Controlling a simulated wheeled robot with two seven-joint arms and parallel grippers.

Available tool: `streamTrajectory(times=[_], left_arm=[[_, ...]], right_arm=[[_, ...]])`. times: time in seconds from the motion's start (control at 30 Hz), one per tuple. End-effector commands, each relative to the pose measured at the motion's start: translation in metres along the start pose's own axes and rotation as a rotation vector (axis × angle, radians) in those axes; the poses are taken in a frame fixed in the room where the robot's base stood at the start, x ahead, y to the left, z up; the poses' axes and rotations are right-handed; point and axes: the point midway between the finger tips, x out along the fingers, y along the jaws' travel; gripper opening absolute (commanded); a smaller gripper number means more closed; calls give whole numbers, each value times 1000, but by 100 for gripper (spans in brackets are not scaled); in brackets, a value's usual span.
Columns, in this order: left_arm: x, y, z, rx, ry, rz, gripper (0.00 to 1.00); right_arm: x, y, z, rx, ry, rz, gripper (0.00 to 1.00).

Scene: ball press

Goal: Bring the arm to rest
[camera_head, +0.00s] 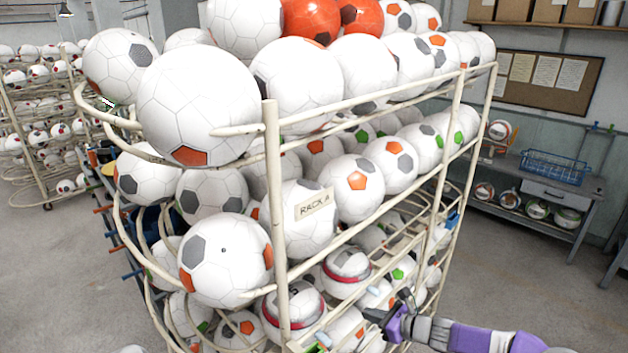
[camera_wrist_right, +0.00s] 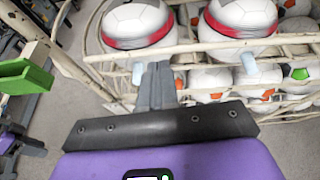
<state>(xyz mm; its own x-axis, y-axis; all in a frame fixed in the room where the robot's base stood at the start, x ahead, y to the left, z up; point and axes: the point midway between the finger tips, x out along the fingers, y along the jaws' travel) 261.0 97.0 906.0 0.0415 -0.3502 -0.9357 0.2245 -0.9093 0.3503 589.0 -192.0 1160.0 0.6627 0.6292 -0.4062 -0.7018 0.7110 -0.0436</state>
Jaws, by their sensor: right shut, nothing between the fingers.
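My right gripper (camera_head: 376,318) reaches in from the lower right, beside the lower tier of the ball rack (camera_head: 278,225). In the right wrist view its fingers (camera_wrist_right: 158,75) are together, with nothing between them. Two balls with red bands sit on the rack there: one ball (camera_head: 347,266) behind the gripper, another ball (camera_head: 293,306) to its left. Both show in the right wrist view, the left one (camera_wrist_right: 137,18) and the right one (camera_wrist_right: 240,14), beyond the fingertips. Whether the fingertips touch the rack is unclear. My left gripper is not in view.
The rack is full of soccer balls, with orange balls (camera_head: 310,18) on top. A workbench (camera_head: 560,192) with a blue basket (camera_head: 555,167) stands at the right. Another ball rack (camera_head: 30,150) stands far left. Floor at right is clear.

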Motion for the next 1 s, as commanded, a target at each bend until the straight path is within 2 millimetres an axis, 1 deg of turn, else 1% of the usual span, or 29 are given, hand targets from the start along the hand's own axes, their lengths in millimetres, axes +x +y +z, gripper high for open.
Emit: streamTrajectory(times=[0.03, 0.07, 0.1, 0.13, 0.17, 0.2, 0.27, 0.3, 0.37, 0.4, 0.47, 0.5, 0.6, 0.7, 0.8, 0.9, 1.0], left_arm=[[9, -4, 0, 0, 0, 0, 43], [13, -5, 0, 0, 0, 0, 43], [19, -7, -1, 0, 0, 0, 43], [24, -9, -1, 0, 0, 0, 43], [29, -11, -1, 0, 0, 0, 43], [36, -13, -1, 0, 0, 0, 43], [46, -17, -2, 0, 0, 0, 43], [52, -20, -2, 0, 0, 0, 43], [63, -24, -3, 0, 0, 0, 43], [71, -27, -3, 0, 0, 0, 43], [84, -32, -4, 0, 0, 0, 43], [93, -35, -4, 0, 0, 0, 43], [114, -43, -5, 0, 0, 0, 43], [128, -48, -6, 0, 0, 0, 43], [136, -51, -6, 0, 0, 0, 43], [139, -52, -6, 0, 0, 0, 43], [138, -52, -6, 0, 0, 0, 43]], right_arm=[[12, 17, -27, -38, 50, 35, 0], [17, 26, -43, -73, 84, 56, 0], [23, 41, -67, -125, 135, 89, 0], [28, 54, -86, -170, 175, 118, 0], [32, 66, -106, -222, 216, 149, 0], [37, 84, -132, -294, 267, 194, 0], [41, 109, -172, -410, 338, 266, 0], [42, 127, -198, -495, 380, 319, 0], [42, 153, -236, -635, 435, 406, 0], [41, 170, -263, -736, 465, 468, 0], [37, 198, -302, -904, 494, 572, 0], [34, 216, -326, -1026, 501, 643, 0], [24, 256, -376, -1324, 467, 807, 0], [15, 284, -405, -1558, 392, 919, 0], [9, 304, -419, -1713, 315, 981, 0], [6, 314, -423, -1793, 268, 1007, 0], [5, 316, -423, -1818, 253, 1013, 0]])
